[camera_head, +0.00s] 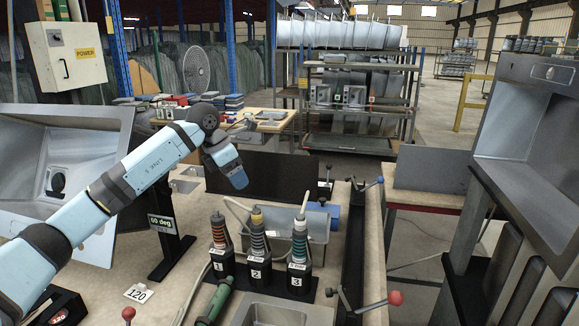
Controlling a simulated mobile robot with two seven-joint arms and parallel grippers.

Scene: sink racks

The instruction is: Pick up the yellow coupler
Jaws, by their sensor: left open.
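Three numbered dark stands hold upright ringed couplers on the workbench. The coupler on stand 2 (257,232) has a yellow top and looks like the yellow coupler. The coupler on stand 1 (219,232) is at its left and the one on stand 3 (299,236) at its right. My left arm reaches in from the left and bends down at its wrist. My left gripper (239,181) appears above and behind the couplers in the picture, apart from them. Its fingers are small and hard to make out; nothing shows held. My right gripper is out of view.
A metal basin (312,222) is behind the couplers, and a green handled tool (220,299) lies at front left. A "60 deg" sign (162,224) stands left. Large steel sinks flank the bench.

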